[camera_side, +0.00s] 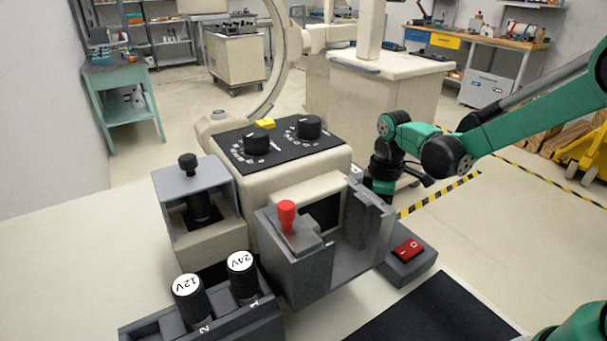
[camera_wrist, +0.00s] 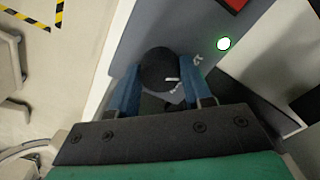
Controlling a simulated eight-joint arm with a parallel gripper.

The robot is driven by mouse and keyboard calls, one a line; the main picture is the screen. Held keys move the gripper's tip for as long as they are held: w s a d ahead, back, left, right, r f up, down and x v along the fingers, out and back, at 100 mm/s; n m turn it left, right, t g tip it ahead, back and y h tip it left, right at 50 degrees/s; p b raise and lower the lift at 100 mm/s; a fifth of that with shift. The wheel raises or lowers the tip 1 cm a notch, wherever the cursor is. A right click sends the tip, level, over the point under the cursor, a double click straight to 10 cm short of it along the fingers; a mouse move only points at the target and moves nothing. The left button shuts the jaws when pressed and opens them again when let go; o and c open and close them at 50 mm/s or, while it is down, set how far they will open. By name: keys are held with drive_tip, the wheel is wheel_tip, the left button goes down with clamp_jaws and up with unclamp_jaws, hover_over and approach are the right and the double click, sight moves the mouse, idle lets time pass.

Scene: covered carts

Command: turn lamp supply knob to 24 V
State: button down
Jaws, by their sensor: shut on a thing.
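The black round lamp supply knob (camera_wrist: 160,70) shows in the wrist view on a grey panel (camera_wrist: 200,25). A short white pointer mark on its face points to the right in that view. Small white markings sit at its right and below; they are too small to read surely. My gripper (camera_wrist: 161,82) has its two blue fingers on either side of the knob and is shut on it. In the side view my gripper (camera_side: 381,178) is low behind the grey bracket, which hides the knob and fingertips.
A red rocker switch (camera_side: 408,250) sits on the grey box, right of the bracket (camera_side: 372,225). A white round lamp (camera_wrist: 223,44) with a green rim is beside the knob. The 12V (camera_side: 188,300) and 24V (camera_side: 242,280) cylinders stand in a dark rack at front left.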

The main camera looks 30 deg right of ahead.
drive_tip(key=shift+m, duration=0.3)
drive_tip(key=m, duration=0.5)
drive_tip(key=shift+m, duration=0.3)
drive_tip(key=m, duration=0.5)
drive_tip(key=shift+m, duration=0.3)
drive_tip(key=shift+c, duration=1.8)
unclamp_jaws()
drive_tip(key=shift+r, duration=2.8)
